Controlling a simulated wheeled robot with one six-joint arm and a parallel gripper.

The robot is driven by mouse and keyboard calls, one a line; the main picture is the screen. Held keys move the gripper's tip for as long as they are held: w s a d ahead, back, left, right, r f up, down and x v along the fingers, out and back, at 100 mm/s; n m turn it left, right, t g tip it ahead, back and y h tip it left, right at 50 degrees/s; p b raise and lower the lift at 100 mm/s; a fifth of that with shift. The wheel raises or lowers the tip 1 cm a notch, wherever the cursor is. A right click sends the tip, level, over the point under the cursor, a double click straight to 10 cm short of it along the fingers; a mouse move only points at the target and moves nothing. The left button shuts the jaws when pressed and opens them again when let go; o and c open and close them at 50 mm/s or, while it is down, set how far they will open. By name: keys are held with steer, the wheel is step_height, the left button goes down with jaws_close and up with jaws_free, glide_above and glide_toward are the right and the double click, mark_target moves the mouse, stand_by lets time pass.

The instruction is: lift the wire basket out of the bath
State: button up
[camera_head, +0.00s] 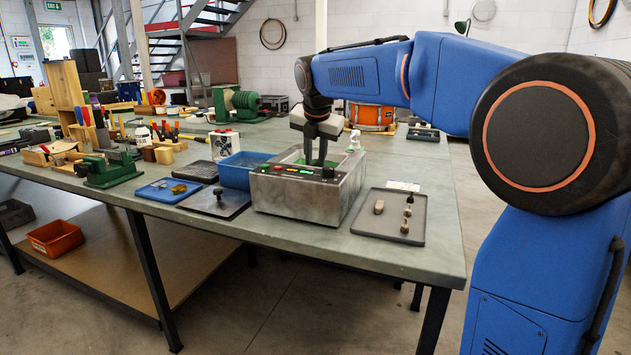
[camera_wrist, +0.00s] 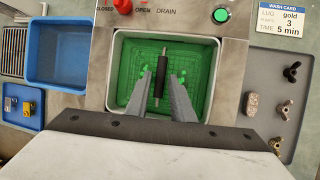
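The steel bath (camera_head: 298,200) stands near the front of the bench, with a lit control panel. In the wrist view its steel top (camera_wrist: 103,62) surrounds a pale-rimmed well. My gripper (camera_head: 315,155) points down into the bath. In the wrist view my gripper (camera_wrist: 158,80) is open, one finger on each side of the dark bar, with gaps showing. The fingertips' height against the bar is hard to tell.
A blue bin (camera_head: 240,170) and a dark plate with a knob (camera_head: 216,203) stand left of the bath. A grey tray (camera_head: 378,229) with small metal parts lies right. A red knob (camera_wrist: 123,5) and green button (camera_wrist: 222,14) stick up from the panel. A white figure stands behind the bath.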

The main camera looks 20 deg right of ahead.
mark_target(315, 162)
steer(key=shift+x, duration=1.45)
jaws_close()
step_height(315, 162, up, 10)
steer(key=shift+r, duration=0.1)
steer(key=shift+r, duration=0.1)
